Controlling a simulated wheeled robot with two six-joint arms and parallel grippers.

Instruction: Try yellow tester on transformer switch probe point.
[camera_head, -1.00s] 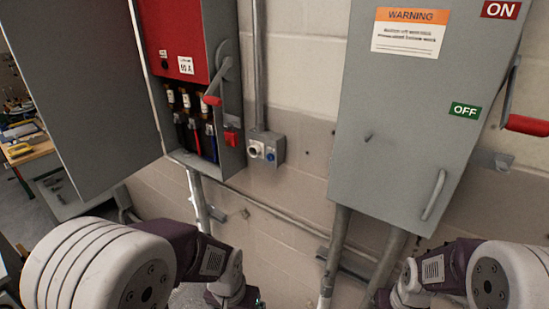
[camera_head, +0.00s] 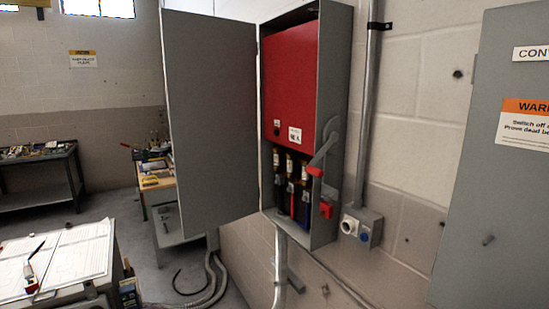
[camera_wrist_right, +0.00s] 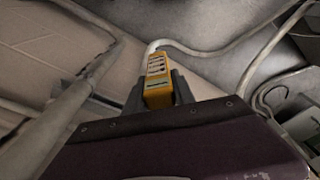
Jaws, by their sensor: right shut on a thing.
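In the right wrist view, my right gripper (camera_wrist_right: 158,88) is shut on the yellow tester (camera_wrist_right: 157,66), which has a dark marked face and a pale cable or tip at its far end. In the head view, an open grey switch box (camera_head: 335,60) hangs on the wall with a red inner panel (camera_head: 290,85). Below the panel is a row of dark fuses (camera_head: 291,190) with coloured leads. A lever with a red grip (camera_head: 315,171) is on its right side. I cannot make out a probe point. Neither gripper shows in the head view.
The grey box door (camera_head: 212,110) stands open to the left. A small socket box (camera_head: 364,227) is at lower right of it. A closed grey cabinet (camera_head: 490,200) is at the right edge. A table with papers (camera_head: 75,255) is lower left. The floor between is partly clear.

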